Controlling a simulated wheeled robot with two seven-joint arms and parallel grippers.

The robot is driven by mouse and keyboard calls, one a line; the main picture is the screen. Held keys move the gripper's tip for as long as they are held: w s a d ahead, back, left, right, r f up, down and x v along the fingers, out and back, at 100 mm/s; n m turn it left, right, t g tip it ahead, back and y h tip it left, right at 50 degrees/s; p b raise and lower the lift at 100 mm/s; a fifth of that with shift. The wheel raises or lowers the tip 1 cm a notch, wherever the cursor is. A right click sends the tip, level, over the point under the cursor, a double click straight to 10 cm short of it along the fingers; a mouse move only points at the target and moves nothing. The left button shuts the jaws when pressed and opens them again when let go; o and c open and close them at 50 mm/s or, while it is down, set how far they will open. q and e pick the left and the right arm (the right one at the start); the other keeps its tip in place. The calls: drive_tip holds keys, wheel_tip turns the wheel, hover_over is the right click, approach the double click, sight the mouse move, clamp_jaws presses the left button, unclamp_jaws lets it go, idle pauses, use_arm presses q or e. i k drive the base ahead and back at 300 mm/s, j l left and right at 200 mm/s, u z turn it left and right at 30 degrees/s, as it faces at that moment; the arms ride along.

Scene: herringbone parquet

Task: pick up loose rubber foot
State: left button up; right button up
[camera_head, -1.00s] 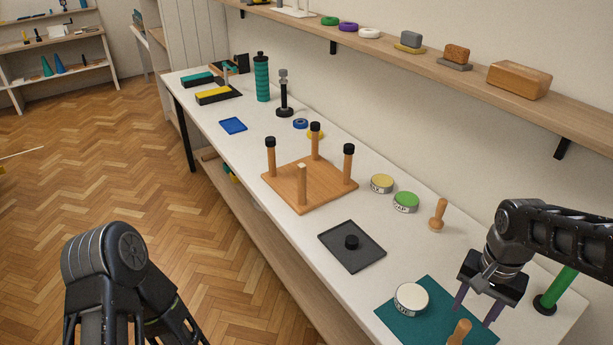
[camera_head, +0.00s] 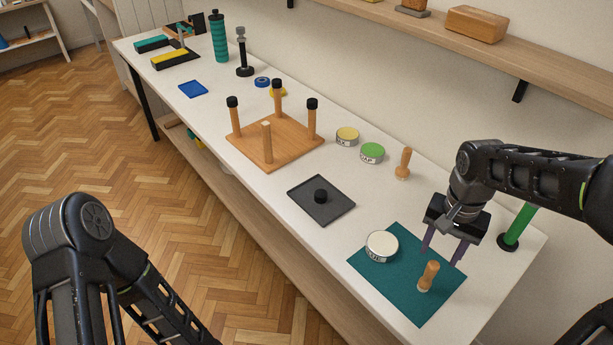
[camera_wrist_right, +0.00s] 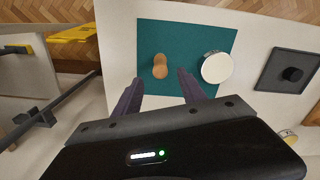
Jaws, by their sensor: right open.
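The loose rubber foot (camera_head: 320,196) is a small black cylinder on a dark grey square tray (camera_head: 339,212). In the right wrist view the foot (camera_wrist_right: 292,74) stands at the far right on the tray (camera_wrist_right: 268,82). An upturned wooden stool (camera_head: 250,150) has black feet on three legs; its front leg (camera_head: 267,143) has a bare top. My right gripper (camera_head: 443,250) is open and empty above the teal mat, well to the right of the foot. In the right wrist view its fingers (camera_wrist_right: 160,78) point toward a wooden peg. My left arm shows, but its gripper is out of frame.
The teal mat (camera_head: 400,300) holds a white-topped tin (camera_head: 382,246) and the wooden peg (camera_head: 428,276). Yellow (camera_head: 347,137) and green (camera_head: 372,153) tins and another peg (camera_head: 403,164) stand behind the tray. A green post (camera_head: 519,226) stands right of my gripper.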

sight(321, 194)
drive_tip(key=i+j, duration=0.3)
drive_tip(key=j, duration=0.15)
drive_tip(key=i+j, duration=0.25)
drive_tip(key=j, duration=0.2)
drive_tip(key=i+j, duration=0.3)
drive_tip(key=j, duration=0.1)
